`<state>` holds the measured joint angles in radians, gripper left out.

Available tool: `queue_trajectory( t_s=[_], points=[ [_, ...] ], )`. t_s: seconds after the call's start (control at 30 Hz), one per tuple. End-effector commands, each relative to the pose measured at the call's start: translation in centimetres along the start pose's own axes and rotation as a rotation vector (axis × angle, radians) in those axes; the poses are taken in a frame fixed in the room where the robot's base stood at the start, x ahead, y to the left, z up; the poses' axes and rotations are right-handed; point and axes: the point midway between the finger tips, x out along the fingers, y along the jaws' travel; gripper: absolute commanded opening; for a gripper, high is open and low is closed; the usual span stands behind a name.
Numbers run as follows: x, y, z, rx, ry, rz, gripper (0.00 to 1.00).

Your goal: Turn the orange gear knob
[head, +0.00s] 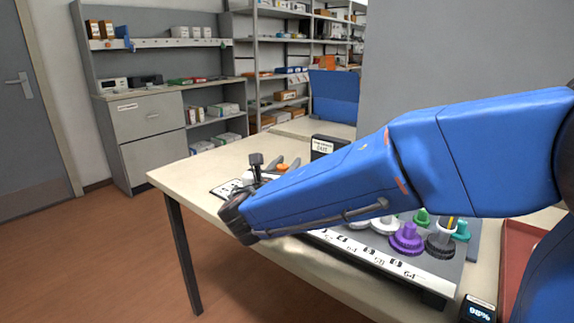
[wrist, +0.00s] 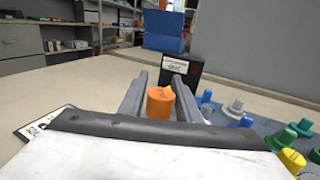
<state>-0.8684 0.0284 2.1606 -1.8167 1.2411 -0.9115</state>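The orange gear knob (wrist: 159,103) shows in the wrist view as a short upright cylinder with a small yellow mark beside its right edge. My gripper (wrist: 160,84) has its two grey fingers spread, one to each side of the knob. The knob appears between or just below them; contact is not clear. In the head view, a bit of orange (head: 283,168) shows by the fingers of my gripper (head: 284,162), beyond my blue arm. The knob's base is hidden by my wrist.
A small dark sign (wrist: 176,70) stands just beyond the fingers. A board of gears (head: 407,238), purple, white, green and other colours, lies to the right, partly behind my arm. A red tray (head: 520,258) is at far right. The table's left part (head: 185,178) is clear.

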Motion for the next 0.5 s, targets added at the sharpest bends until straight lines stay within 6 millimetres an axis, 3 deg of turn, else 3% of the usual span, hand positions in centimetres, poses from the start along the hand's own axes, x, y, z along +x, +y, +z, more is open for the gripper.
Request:
queue_trajectory(
  t_s=[0.03, 0.1, 0.5],
  points=[
    [-0.01, 0.0, 0.0, 0.0, 0.0, 0.0, 0.17],
    [-0.01, 0.0, 0.01, 0.0, 0.0, 0.0, 0.02],
    [0.02, 0.34, 0.12, 0.002, -0.002, 0.118, 0.02]
  ],
)
